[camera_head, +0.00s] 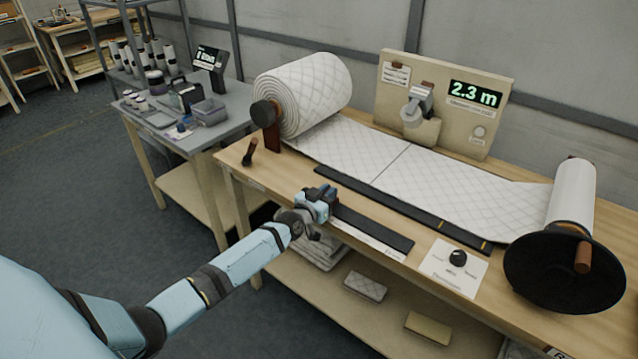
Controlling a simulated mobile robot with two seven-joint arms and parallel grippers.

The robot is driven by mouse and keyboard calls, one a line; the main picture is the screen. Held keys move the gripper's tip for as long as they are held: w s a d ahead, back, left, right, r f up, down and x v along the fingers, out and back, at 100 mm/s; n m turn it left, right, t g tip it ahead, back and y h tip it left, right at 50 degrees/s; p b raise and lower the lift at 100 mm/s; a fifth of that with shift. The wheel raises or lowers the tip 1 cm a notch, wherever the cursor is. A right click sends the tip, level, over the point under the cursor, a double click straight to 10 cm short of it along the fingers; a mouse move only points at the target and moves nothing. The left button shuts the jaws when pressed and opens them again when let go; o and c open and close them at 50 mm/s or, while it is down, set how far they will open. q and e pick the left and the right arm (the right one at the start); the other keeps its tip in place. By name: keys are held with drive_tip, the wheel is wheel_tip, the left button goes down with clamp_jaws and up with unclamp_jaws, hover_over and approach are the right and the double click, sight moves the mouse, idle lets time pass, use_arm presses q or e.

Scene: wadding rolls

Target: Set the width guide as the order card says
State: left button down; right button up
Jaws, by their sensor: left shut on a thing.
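My left gripper (322,203) is over the front of the wooden bench, shut at the left end of a short dark bar (375,228). This bar looks like the width guide; the fingers hide the exact hold. A longer dark strip (400,207) with yellow marks near its right end runs along the front edge of the quilted white wadding (385,168). A small card (396,75) is clipped to the upright board and may be the order card; its text is too small to read. My right gripper is not in view.
A thick wadding roll (305,95) stands at the left of the bench, and a winding roll (573,190) with a black crank disc (560,272) at the right. A display (474,95) reads 2.3 m.

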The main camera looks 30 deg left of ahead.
sight(342, 213)
use_arm(q)
drive_tip(key=d+p, duration=0.1)
drive_tip(key=d, duration=0.1)
drive_tip(key=d+p, duration=0.1)
drive_tip(key=d, duration=0.2)
drive_tip(key=shift+s+d+r, duration=0.1)
drive_tip(key=shift+s+d, duration=0.05)
drive_tip(key=shift+s, duration=0.05)
drive_tip(key=shift+d, duration=0.15)
drive_tip(key=c, duration=1.1)
unclamp_jaws()
drive_tip(key=shift+s, duration=0.1)
drive_tip(key=shift+s, duration=0.2)
drive_tip(key=s, duration=0.9)
drive_tip(key=s+a, duration=0.1)
drive_tip(key=s, duration=0.3)
drive_tip(key=shift+s, duration=0.15)
